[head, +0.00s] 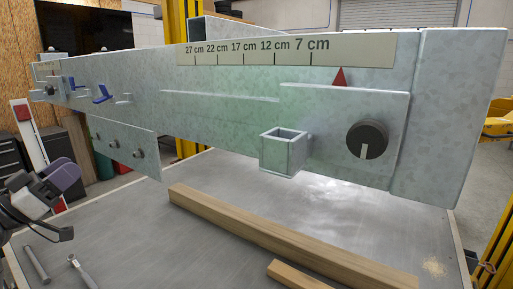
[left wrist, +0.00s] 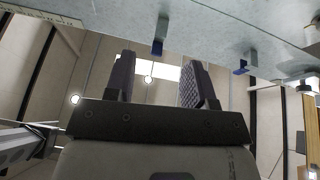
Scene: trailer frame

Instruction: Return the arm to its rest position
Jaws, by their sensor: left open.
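My left gripper (head: 60,190) is at the left edge of the head view, left of and below the grey galvanized trailer beam (head: 230,130). It is apart from the beam and holds nothing. The left wrist view shows its two dark fingers (left wrist: 158,80) spread apart, with only air between them. The beam's underside (left wrist: 110,15) runs across the top of that view, with blue-tipped brackets (left wrist: 158,46) hanging beyond the fingertips. My right gripper is in neither view.
A metal-topped table (head: 140,235) stands below the beam. It carries a long wooden bar (head: 280,235), a shorter wooden piece (head: 295,276) and metal tools (head: 36,264) near the left. A black knob (head: 367,138) and a square socket (head: 283,152) stick out from the beam.

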